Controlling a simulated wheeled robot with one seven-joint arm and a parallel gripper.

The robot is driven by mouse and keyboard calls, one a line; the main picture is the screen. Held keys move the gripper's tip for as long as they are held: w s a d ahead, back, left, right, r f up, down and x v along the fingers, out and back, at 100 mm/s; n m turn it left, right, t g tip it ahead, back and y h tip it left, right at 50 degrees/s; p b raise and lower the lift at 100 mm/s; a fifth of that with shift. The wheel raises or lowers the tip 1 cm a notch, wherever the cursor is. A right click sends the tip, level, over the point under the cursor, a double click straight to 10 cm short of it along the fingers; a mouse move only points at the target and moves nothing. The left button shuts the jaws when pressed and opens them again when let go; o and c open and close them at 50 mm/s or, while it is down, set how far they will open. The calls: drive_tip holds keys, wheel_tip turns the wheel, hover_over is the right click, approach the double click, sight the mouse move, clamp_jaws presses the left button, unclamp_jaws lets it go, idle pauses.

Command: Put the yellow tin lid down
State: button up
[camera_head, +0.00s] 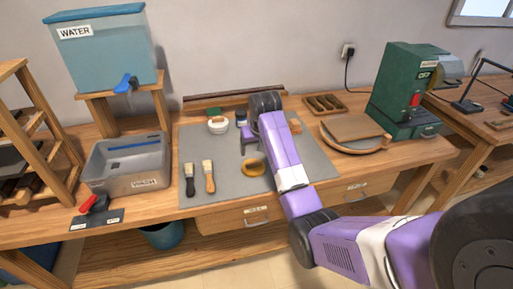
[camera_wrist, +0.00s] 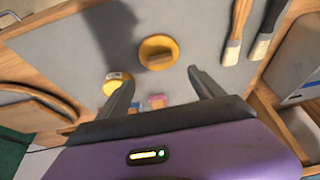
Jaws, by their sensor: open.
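A round yellow lid (camera_head: 253,168) lies on the grey mat (camera_head: 228,195), left of my forearm. In the wrist view the yellow lid (camera_wrist: 146,45) lies flat with a small tan piece on its top; I cannot tell if that is a knob. My gripper (camera_wrist: 158,75) is open, its two dark fingers apart, with the lid beyond the fingertips and not touching them. In the head view my arm mostly hides the gripper. A second yellow thing with a pale label, perhaps a tin (camera_wrist: 113,84), stands beside the left finger, partly hidden by it.
Two brushes (camera_head: 209,177) lie left of the lid. A white bowl (camera_head: 218,126) stands at the mat's back. Small pink and blue things (camera_wrist: 156,101) show between the fingers. The mat's front is bare.

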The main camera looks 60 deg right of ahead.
drive_tip(key=shift+n+t, duration=0.7)
drive_tip(key=shift+t, duration=0.1)
drive_tip(key=a+f, duration=0.4)
drive_tip(key=a, duration=0.1)
drive_tip(key=a+f, duration=0.2)
drive_tip(key=a, duration=0.1)
drive_tip(key=shift+w+a+f, duration=0.25)
drive_tip(key=shift+f, duration=0.15)
drive_tip(key=s+a+f+n+t, duration=0.2)
drive_tip(key=s+a+f, duration=0.15)
drive_tip(key=a, duration=0.65)
drive_tip(key=s+a+f+n+t, duration=0.1)
drive_tip(key=s+a+f+t, duration=0.2)
drive_tip(key=a, duration=0.7)
drive_tip(key=s+a+r+n+t, duration=0.25)
drive_tip(key=s+a+r, duration=0.25)
drive_tip(key=s+a, duration=0.45)
drive_tip(key=s+a+r+n+t+y, duration=0.1)
drive_tip(key=s+a+r, duration=0.1)
drive_tip(key=s+r, duration=0.4)
drive_tip(key=s+a+r+n+t+y, duration=0.2)
drive_tip(key=s+r, duration=0.3)
drive_tip(key=r, duration=0.4)
drive_tip(key=shift+s+a, duration=0.35)
drive_tip(key=shift+a, duration=0.45)
